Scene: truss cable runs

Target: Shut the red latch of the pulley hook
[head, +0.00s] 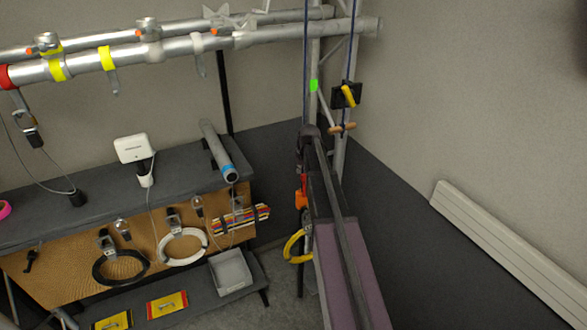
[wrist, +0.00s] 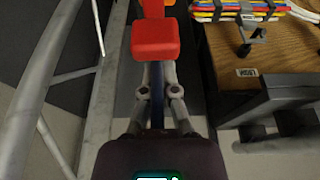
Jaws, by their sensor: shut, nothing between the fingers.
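The pulley hook (head: 301,198) is a small orange-red body hanging beside the truss upright in the head view, left of my arm. In the wrist view its red latch part (wrist: 155,38) is a blocky red piece straight ahead of my gripper (wrist: 158,68), with more orange-red above it. My gripper's grey fingers run together and are shut with nothing between them. The red piece covers the fingertips, so I cannot tell whether they touch it. In the head view my gripper is too small and overlapped to make out. Whether the latch is open or shut is unclear.
A yellow ring (head: 297,246) hangs below the hook. The truss upright (wrist: 35,85) stands close on the left in the wrist view. The wooden panel (wrist: 250,50) with bundled coloured cables (wrist: 238,11) is close on the right. A black cleat with a yellow handle (head: 347,96) sits higher up.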

